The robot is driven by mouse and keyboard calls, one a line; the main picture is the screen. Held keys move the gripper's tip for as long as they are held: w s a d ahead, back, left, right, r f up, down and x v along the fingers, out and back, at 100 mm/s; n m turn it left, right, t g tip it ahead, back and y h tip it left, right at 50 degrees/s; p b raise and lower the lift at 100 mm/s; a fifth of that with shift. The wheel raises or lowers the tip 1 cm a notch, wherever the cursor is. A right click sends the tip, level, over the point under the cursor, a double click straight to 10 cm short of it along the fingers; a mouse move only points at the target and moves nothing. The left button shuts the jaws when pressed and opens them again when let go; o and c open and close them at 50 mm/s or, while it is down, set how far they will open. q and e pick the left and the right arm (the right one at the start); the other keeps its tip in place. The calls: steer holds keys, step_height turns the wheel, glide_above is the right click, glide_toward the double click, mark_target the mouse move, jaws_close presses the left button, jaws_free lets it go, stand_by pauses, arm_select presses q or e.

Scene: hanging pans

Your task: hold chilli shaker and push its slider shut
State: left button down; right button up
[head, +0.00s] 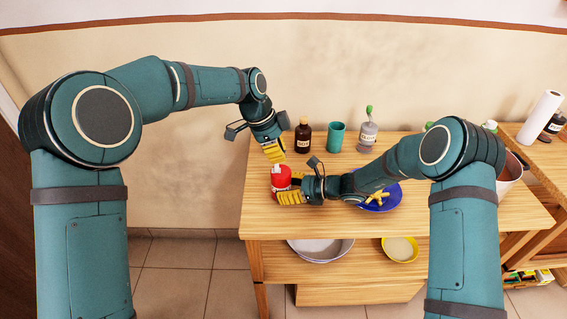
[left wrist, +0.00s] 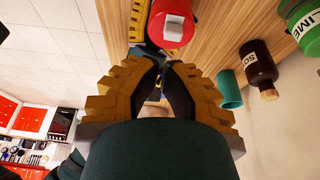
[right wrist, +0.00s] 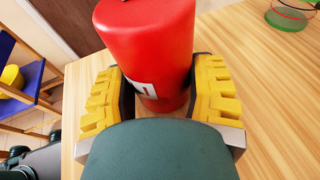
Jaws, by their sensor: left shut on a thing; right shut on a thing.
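The chilli shaker (head: 281,180) is a red cylinder, upright over the left part of the wooden table. My right gripper (head: 290,197) is shut around its sides; its red body fills the space between the fingers in the right wrist view (right wrist: 150,50). The left wrist view shows its red top (left wrist: 165,20) with a pale slider tab (left wrist: 176,28). My left gripper (head: 275,158) is just above the shaker, pointing down, with its fingertips together and close to the tab. I see nothing between those fingertips. I cannot tell whether they touch the tab.
A blue plate (head: 392,200) lies under my right forearm. A grey pan (head: 320,250) and a yellow bowl (head: 400,249) are on the lower shelf.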

mark_target(273, 174)
arm_select(q)
steer(key=shift+v, duration=2.35)
arm_select(e)
steer(key=o, duration=1.2)
steer(key=v, duration=1.2)
arm_select(q)
steer(key=shift+s, duration=0.1)
arm_select(e)
steer(key=shift+s+f, duration=0.1)
steer(key=shift+s, duration=0.05)
